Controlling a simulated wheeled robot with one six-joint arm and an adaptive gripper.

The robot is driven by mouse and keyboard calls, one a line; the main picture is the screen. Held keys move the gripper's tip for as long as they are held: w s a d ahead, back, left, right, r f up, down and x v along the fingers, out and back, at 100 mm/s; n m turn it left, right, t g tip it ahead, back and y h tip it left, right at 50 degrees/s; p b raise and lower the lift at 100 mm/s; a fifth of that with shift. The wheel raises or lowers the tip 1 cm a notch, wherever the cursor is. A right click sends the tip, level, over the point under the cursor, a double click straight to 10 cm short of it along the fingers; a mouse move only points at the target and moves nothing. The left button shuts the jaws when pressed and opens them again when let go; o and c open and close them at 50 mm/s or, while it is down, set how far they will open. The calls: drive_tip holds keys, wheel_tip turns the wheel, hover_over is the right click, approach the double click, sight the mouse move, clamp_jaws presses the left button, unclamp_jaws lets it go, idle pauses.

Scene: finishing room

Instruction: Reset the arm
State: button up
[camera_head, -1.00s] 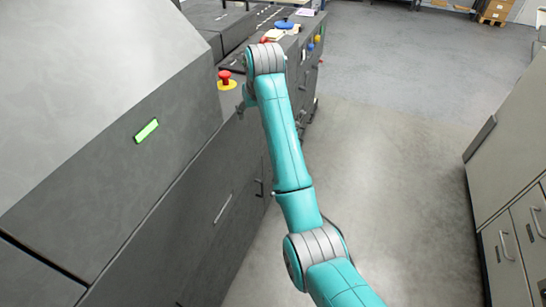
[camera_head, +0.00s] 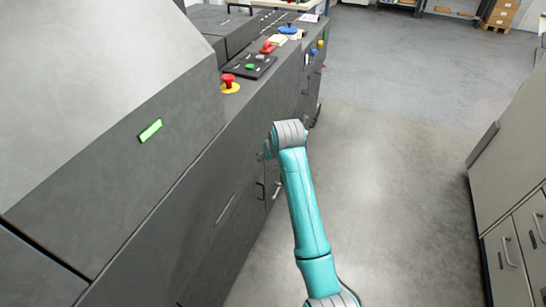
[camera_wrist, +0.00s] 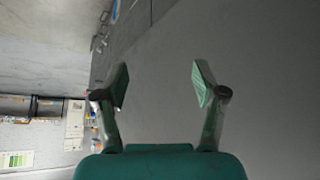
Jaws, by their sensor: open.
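My gripper (camera_wrist: 158,85) is open and empty in the wrist view, its two green-padded fingers spread wide apart. It faces a plain dark grey surface with nothing between the fingers. In the head view my teal arm reaches forward beside the grey machine (camera_head: 165,215). The arm's far joint is low, near the machine's front face. The gripper itself is mostly hidden behind that joint in the head view.
The machine top carries a red emergency button (camera_head: 228,80) on a yellow base and a black control panel (camera_head: 250,66). A blue object (camera_head: 288,29) lies farther back. Grey cabinets (camera_head: 515,220) stand at right. The floor (camera_head: 390,170) between is clear.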

drive_tip(key=shift+s+d+f, duration=0.1)
drive_tip(key=shift+f, duration=0.05)
idle(0.4)
drive_tip(key=s+d+f+t, duration=0.1)
drive_tip(key=s+d+f, duration=0.3)
drive_tip(key=s+f, duration=0.25)
drive_tip(key=s+d+f+m+t, duration=0.1)
drive_tip(key=s+d+f, duration=0.3)
drive_tip(key=s+f, duration=0.25)
drive_tip(key=s+d+f+t, duration=0.1)
drive_tip(key=s+d+f, duration=0.2)
drive_tip(key=s+f, duration=0.35)
drive_tip(key=s+d+m+t, duration=0.1)
drive_tip(key=s+d, duration=0.2)
drive_tip(key=s, duration=0.5)
drive_tip(key=s+d+t, duration=0.1)
drive_tip(key=s+d, duration=0.2)
drive_tip(key=s, duration=0.5)
drive_tip(key=s+d+r+m+t+h, duration=0.1)
drive_tip(key=s+d+r, duration=0.1)
drive_tip(key=s+r, duration=0.7)
drive_tip(key=s+d+r+t+h, duration=0.1)
drive_tip(key=s+d+r+t, duration=0.1)
drive_tip(key=s+r, duration=0.7)
drive_tip(key=shift+s+r+m, duration=0.3)
drive_tip(key=shift+s+m, duration=0.1)
drive_tip(key=shift+s, duration=3.1)
